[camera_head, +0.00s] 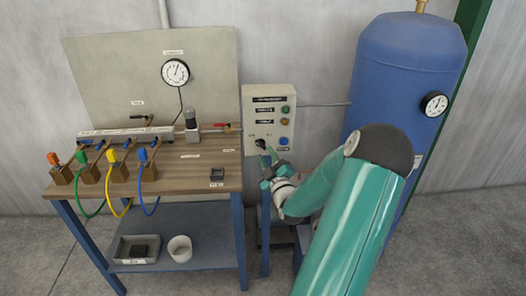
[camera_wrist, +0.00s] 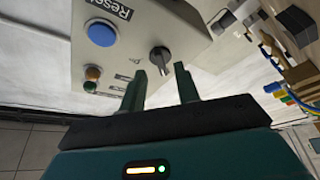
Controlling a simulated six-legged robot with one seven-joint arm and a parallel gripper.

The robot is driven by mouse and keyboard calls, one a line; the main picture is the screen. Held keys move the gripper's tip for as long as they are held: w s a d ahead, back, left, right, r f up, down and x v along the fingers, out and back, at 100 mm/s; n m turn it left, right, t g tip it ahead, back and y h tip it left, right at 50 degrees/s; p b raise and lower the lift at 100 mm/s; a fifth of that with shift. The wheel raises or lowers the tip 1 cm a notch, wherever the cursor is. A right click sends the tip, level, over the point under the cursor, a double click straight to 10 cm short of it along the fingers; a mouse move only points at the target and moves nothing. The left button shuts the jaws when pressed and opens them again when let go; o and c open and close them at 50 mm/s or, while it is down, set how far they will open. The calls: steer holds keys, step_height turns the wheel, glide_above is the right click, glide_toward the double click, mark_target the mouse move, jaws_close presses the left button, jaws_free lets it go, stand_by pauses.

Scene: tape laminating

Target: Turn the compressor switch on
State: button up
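The compressor panel (camera_head: 268,97) is a light grey box right of the bench. Its black rotary switch (camera_head: 260,143) is at the lower left of its face, beside a blue button (camera_head: 284,141). In the wrist view the switch (camera_wrist: 160,59) shows as a black knob on the panel face (camera_wrist: 135,45), just beyond my fingertips. My gripper (camera_wrist: 159,76) is open, with its two fingers apart and nothing between them. In the head view my gripper (camera_head: 268,166) is just below the switch. It does not appear to touch the knob.
A wooden bench (camera_head: 205,178) with several colored valves and hoses stands at the left. A large blue tank (camera_head: 400,65) stands behind my arm at the right. A grey bin (camera_head: 139,249) and a white bucket (camera_head: 180,248) sit on the lower shelf.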

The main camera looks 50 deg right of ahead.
mark_target(260, 146)
steer(key=shift+x, duration=1.55)
jaws_close()
